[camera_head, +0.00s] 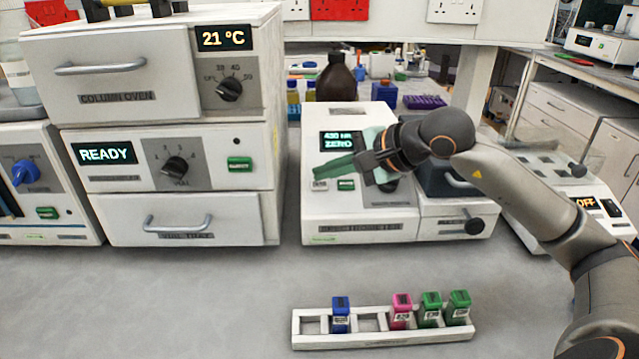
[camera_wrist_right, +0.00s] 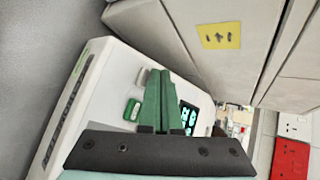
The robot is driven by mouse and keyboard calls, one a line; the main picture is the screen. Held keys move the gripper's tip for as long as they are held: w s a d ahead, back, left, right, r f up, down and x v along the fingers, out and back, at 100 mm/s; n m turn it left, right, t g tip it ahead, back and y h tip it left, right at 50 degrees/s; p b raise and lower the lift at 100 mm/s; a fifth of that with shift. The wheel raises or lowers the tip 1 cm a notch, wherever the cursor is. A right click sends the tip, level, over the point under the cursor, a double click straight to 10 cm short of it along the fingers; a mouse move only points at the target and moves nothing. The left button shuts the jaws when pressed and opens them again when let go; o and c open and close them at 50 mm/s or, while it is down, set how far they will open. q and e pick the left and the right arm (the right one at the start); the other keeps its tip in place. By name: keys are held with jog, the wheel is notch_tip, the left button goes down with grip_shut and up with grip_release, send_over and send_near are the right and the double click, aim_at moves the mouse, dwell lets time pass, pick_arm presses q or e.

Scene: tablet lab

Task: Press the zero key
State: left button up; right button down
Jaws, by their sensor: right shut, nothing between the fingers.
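The white instrument (camera_head: 320,222) in the middle of the bench has a dark display (camera_head: 341,141) reading "430 NM" and "ZERO". Below the display are a white key (camera_head: 319,185) and a green key (camera_head: 346,184); their labels are too small to read surely. My right gripper (camera_head: 318,172) has green fingers, shut and empty, with the tips just above the white key in the head view. I cannot tell whether they touch it. In the right wrist view the shut fingers (camera_wrist_right: 160,74) lie beside the green key (camera_wrist_right: 131,110). My left gripper is not in view.
A column oven stack (camera_head: 180,150) stands close on the left. A white rack (camera_head: 385,340) with blue, pink and green cuvettes is on the front bench. A brown bottle (camera_head: 337,80) stands behind the instrument. A balance (camera_head: 565,190) is on the right.

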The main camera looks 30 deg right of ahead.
dwell(0.8)
jog(key=shift+f, duration=0.15)
jog(key=shift+w+f+b, duration=0.1)
jog(key=shift+f+b, duration=0.1)
jog(key=shift+b, duration=0.15)
jog(key=shift+d, duration=0.1)
jog(key=shift+w+d+f+b, duration=0.1)
jog(key=shift+w+f+b, duration=0.1)
jog(key=shift+f+b, duration=0.25)
jog(key=shift+r, duration=0.1)
dwell(0.5)
jog(key=shift+s+r+p, duration=0.25)
jog(key=shift+r+p, duration=0.05)
jog(key=shift+r, duration=0.25)
jog(key=shift+a+r, duration=0.1)
jog(key=shift+a, duration=0.1)
